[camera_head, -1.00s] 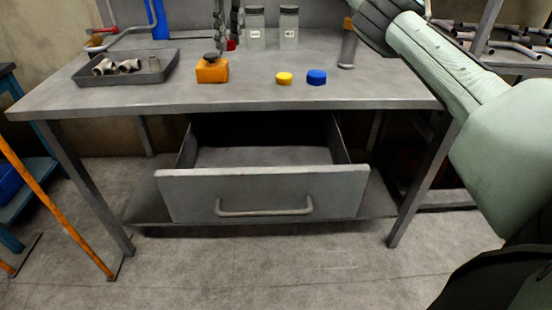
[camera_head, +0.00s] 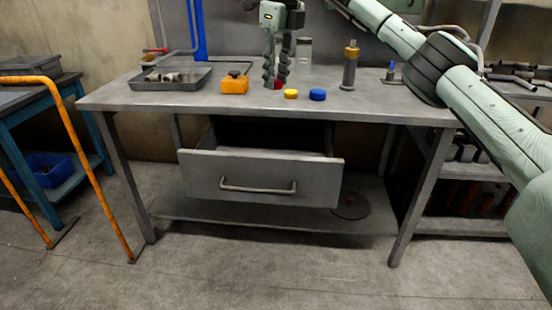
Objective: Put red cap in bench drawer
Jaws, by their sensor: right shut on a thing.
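The bench drawer (camera_head: 262,178) is pulled open under the grey workbench (camera_head: 395,108), and its inside is partly hidden behind its front panel. The red cap (camera_head: 278,85) is a small red patch at the tips of my right gripper (camera_head: 276,82), just above or at the bench top. My right gripper points down and is shut on the red cap. Most of the cap is hidden by the fingers. My left gripper is not in view.
A yellow cap (camera_head: 291,94) and a blue cap (camera_head: 317,95) sit right of the gripper. An orange container (camera_head: 235,85), a grey tray (camera_head: 142,83) with metal fittings and a brass-topped cylinder (camera_head: 349,68) stand on the bench. A glass jar (camera_head: 303,51) is behind.

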